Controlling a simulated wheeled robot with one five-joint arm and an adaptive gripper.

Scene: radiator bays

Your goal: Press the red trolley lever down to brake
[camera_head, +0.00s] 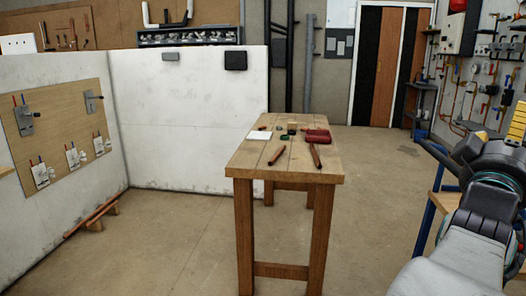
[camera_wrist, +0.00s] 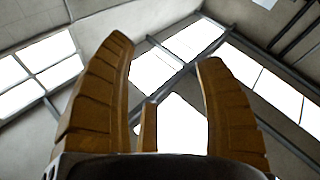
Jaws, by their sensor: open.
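I cannot make out a red trolley lever in either view. A blue-framed stand (camera_head: 430,210) with a wooden top shows at the right of the head view, mostly hidden behind my arm; I cannot tell whether it is the trolley. My gripper (camera_wrist: 164,52) is open and empty in the wrist view, its two yellow-brown fingers apart and pointing up at the roof windows. Part of its yellow fingers (camera_head: 517,122) also shows at the right edge of the head view, away from any lever.
A wooden workbench (camera_head: 247,165) with a red tool case (camera_head: 317,135) and pipe pieces stands mid-view. A board (camera_head: 68,112) with valves hangs on the left partition. Copper pipes (camera_head: 92,215) lie on floor blocks. The floor between bench and stand is clear.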

